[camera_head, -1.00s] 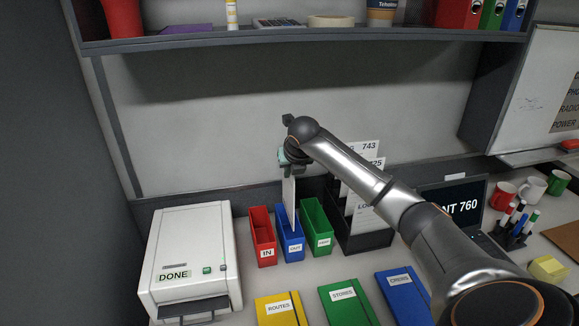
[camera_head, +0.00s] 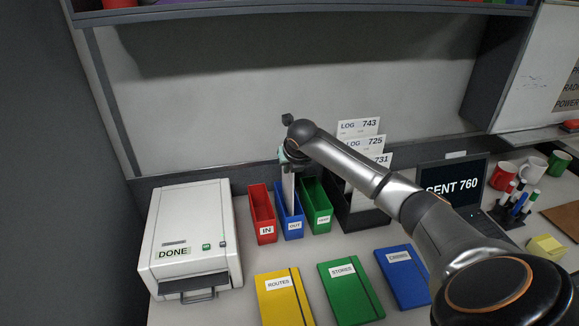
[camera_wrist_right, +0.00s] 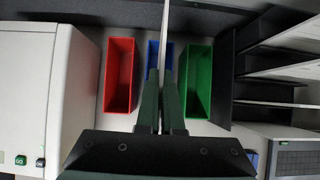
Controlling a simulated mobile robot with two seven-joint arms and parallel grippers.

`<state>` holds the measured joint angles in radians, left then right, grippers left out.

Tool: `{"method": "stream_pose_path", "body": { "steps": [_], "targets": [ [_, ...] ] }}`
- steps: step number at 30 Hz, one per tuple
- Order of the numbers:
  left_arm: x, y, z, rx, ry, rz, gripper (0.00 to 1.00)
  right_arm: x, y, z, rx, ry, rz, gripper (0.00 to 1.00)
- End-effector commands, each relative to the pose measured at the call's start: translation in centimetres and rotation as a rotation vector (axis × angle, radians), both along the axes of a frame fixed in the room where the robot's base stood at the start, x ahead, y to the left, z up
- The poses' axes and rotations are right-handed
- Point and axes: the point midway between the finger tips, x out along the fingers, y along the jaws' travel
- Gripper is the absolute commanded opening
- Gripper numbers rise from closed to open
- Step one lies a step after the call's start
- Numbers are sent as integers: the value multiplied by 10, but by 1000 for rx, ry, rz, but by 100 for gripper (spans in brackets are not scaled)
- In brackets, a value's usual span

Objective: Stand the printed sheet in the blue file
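The printed sheet (camera_head: 289,188) is white and upright, seen nearly edge-on, under my right gripper (camera_head: 293,158). The sheet's lower end overlaps the opening of the blue file (camera_head: 293,229), labelled OUT, and appears to be inside it; its bottom edge is hard to make out. In the right wrist view the gripper fingers (camera_wrist_right: 161,108) are close together on the sheet, whose thin edge (camera_wrist_right: 168,22) runs upward over the blue file (camera_wrist_right: 153,56). My right forearm partly hides the gripper in the head view. My left gripper is not in view.
A red file (camera_head: 266,229) stands left of the blue one, a green file (camera_head: 319,217) right. The black rack (camera_head: 364,219) with log sheets stands beyond the green file. A white DONE machine (camera_head: 188,225) is at left. Yellow, green and blue folders lie in front.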

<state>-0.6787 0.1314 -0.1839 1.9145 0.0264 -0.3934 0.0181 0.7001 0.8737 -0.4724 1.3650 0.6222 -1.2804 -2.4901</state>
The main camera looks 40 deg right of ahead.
Motion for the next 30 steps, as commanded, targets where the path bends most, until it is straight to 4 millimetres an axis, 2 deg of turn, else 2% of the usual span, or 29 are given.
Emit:
{"method": "stream_pose_path", "body": {
  "steps": [2,12,23,30],
  "targets": [
    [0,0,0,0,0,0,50,0,0,0,0,0,0,0],
    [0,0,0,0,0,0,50,0,0,0,0,1,0,38],
    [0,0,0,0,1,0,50,-2,1,5,-1,0,-1,38],
    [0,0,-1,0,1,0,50,-20,10,34,-4,-2,2,38]
  ]
}}
